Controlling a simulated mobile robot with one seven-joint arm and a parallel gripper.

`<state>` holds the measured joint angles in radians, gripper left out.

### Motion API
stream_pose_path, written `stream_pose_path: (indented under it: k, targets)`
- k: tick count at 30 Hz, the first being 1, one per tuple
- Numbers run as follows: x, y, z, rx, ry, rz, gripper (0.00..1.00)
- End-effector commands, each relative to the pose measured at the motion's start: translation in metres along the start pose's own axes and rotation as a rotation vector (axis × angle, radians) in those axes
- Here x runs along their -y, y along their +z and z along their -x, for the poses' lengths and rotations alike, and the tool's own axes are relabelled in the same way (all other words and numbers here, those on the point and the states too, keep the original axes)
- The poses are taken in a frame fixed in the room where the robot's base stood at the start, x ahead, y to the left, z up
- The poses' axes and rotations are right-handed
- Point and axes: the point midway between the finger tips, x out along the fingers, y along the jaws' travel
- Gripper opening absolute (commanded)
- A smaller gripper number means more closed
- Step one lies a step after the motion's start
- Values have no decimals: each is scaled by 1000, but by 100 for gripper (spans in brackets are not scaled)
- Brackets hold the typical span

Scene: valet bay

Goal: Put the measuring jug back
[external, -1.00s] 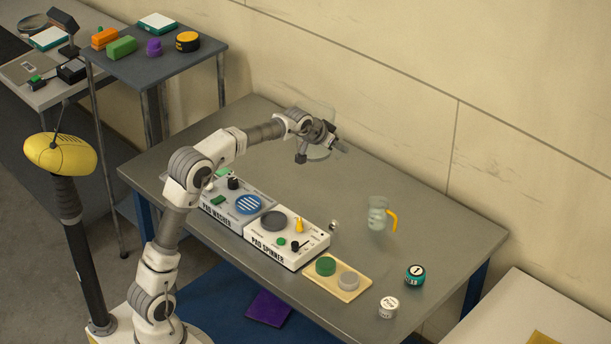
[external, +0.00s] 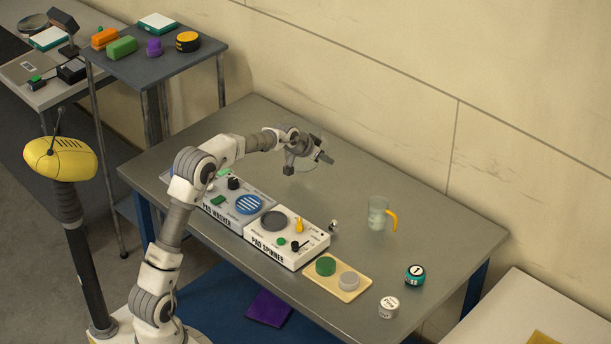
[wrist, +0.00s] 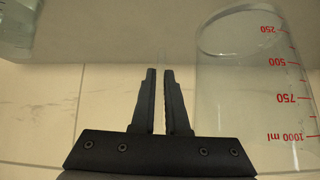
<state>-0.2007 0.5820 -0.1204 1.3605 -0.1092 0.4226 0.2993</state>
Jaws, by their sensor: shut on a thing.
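A clear measuring jug (wrist: 240,95) with a red scale from 250 to 1000 ml fills the right side of the wrist view. Its 250 end points away from my palm, and its 1000 ml end is nearest the palm. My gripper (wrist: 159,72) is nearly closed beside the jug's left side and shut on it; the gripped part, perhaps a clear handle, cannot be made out. In the external view my gripper (external: 326,157) is above the back-left part of the grey table (external: 430,215), where the clear jug hardly shows.
A pale green jug with an orange handle (external: 378,213) stands on the table. The pad washer (external: 235,200) and pad spinner (external: 285,245) are along the front. A tan tray (external: 349,295), teal-and-black round container (external: 415,275) and white tub (external: 389,306) are at right. The table's back right is clear.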

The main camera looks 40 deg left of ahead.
Motion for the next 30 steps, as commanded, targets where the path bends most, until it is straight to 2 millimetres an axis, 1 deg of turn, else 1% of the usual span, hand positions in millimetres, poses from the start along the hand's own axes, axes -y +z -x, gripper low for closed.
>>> stream_pose_path:
  k: [1, 3, 7, 11, 16, 18, 26, 30]
  targets:
    - [10, 2, -7, -2, -2, 4, 0]
    - [18, 4, -13, -3, -1, 3, 0]
    - [25, 5, -19, -3, 0, 0, 0]
    - [26, 10, -24, -2, 0, 0, 0]
    - [25, 29, -42, 0, 0, 0, 0]
    - [24, 33, -47, -1, 0, -1, 0]
    - [24, 33, -47, -3, 0, -1, 0]
    - [24, 36, -50, -3, 0, -1, 0]
